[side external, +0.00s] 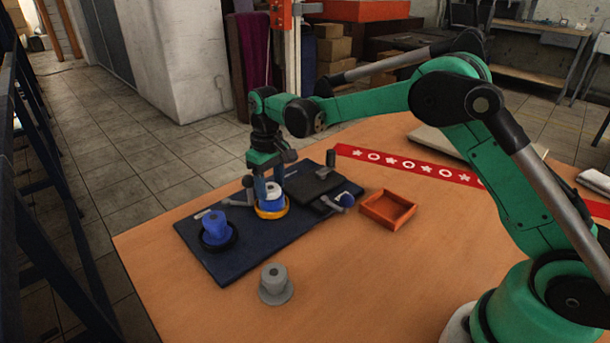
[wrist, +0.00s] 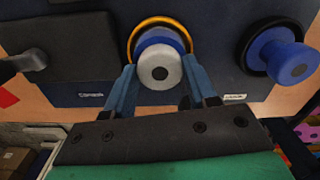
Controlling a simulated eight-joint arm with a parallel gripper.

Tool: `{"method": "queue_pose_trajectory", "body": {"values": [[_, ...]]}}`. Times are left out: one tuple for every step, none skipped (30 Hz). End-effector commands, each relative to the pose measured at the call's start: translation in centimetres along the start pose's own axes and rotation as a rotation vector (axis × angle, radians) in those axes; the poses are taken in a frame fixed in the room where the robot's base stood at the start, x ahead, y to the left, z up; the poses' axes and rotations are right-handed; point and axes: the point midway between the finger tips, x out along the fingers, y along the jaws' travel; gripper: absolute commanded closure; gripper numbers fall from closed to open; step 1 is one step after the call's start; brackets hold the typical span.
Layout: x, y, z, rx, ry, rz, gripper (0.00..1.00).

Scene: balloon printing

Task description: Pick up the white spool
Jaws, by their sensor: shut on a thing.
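The white spool (wrist: 163,65) has a dark centre hole and sits on top of a blue piece (wrist: 158,37). That piece stands inside a yellow ring (wrist: 133,40) on the dark blue mat. In the side external view the white spool (side external: 272,186) is partly hidden by my fingers, above the blue piece (side external: 272,205) and yellow ring (side external: 272,214). My gripper (side external: 267,187) points down over it. In the wrist view my gripper's (wrist: 160,88) two blue fingers flank the white spool, one on each side, and are shut on it. I see no gap between the spool and the blue piece.
A second blue spool (side external: 216,227) stands in a black ring on the dark mat (side external: 232,262). A black box (side external: 312,184) lies right of my gripper. A grey spool (side external: 275,284) and an orange tray (side external: 388,208) are on the table.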

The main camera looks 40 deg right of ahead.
Motion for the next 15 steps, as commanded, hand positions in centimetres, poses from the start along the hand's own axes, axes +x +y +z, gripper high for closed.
{"method": "queue_pose_trajectory", "body": {"values": [[0.0,0.0,0.0,0.0,0.0,0.0,0.87],[0.0,0.0,0.0,0.0,0.0,0.0,0.87],[0.0,0.0,0.0,0.0,0.0,0.0,0.87],[0.0,0.0,0.0,0.0,0.0,0.0,0.87],[-0.01,0.0,0.0,0.0,0.0,0.0,0.87],[-0.02,0.0,0.0,0.0,0.0,0.0,0.87],[-0.04,0.0,0.0,0.0,0.0,0.0,0.87],[-0.06,0.0,0.0,0.0,0.0,0.0,0.87],[-0.11,0.0,0.0,0.0,0.0,0.0,0.87],[-0.16,0.0,0.0,0.0,0.0,0.0,0.87],[-0.21,0.0,0.0,0.0,0.0,0.0,0.87],[-0.29,0.0,0.0,0.0,0.0,0.0,0.87],[-0.36,0.0,-0.01,0.0,0.0,0.0,0.87],[-0.43,0.0,-0.01,0.0,0.0,0.0,0.87],[-0.52,0.0,0.0,0.0,0.0,0.0,0.87]]}}
